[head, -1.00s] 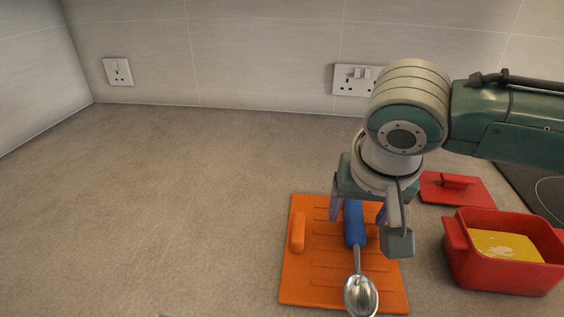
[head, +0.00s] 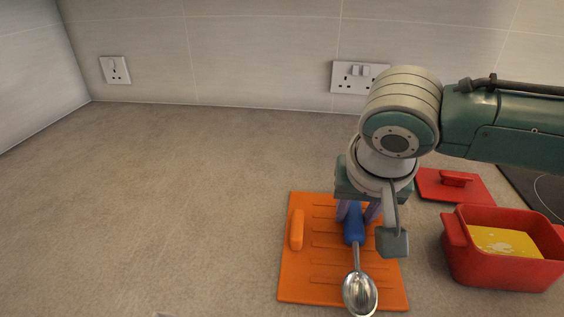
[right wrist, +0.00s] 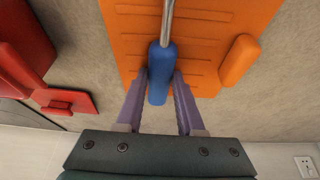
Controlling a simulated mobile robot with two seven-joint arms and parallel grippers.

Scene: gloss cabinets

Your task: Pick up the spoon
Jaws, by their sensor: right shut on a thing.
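The spoon has a blue handle (head: 354,228) and a shiny metal bowl (head: 360,293). It lies along the orange board (head: 312,285), with its bowl toward the front edge of the board. My right gripper (head: 358,212) is above the board with its purple fingers on either side of the blue handle. The right wrist view shows the two fingertips (right wrist: 161,78) shut on the blue handle (right wrist: 161,90). I cannot tell whether the spoon is clear of the board. My left gripper is not in view.
The board has a raised orange grip (head: 297,230) at its left. A red dish (head: 495,272) with yellow contents stands at the right, with a red lid (head: 440,190) behind it. A dark hob edge (head: 535,190) is at far right. The left counter is clear.

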